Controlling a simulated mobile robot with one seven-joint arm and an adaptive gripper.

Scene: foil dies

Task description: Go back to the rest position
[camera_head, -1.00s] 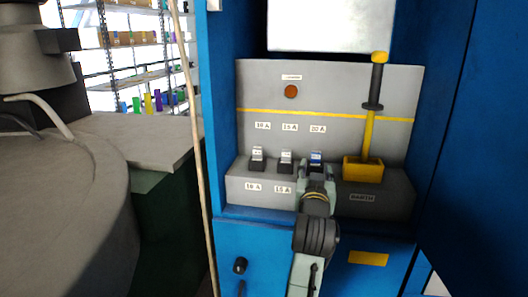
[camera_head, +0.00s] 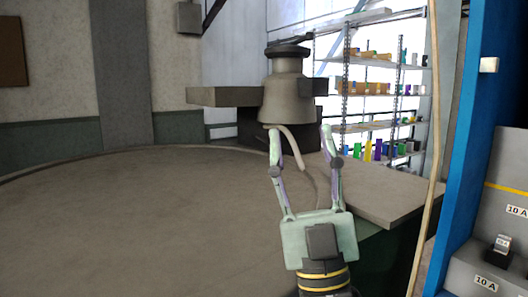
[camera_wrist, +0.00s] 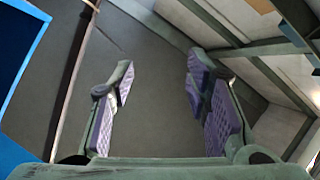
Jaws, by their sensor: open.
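My gripper (camera_head: 302,150) is open and empty, raised in the middle of the head view. Behind it stand the large round grey-brown table and a dark machine head. In the wrist view my gripper (camera_wrist: 155,95) has its two purple-padded fingers spread, with nothing between them but grey floor further off. The blue cabinet (camera_head: 462,130) is at the right edge of the head view, apart from my gripper. One fuse (camera_head: 500,247) shows in its holder there by the 10 A labels; the rest of the panel is out of view.
The round table (camera_head: 130,215) fills the left and centre. A thin pale pole (camera_head: 431,160) stands between my gripper and the cabinet. A flat slab (camera_head: 385,195) juts out at the table's right. Shelves (camera_head: 372,90) with coloured items stand at the back.

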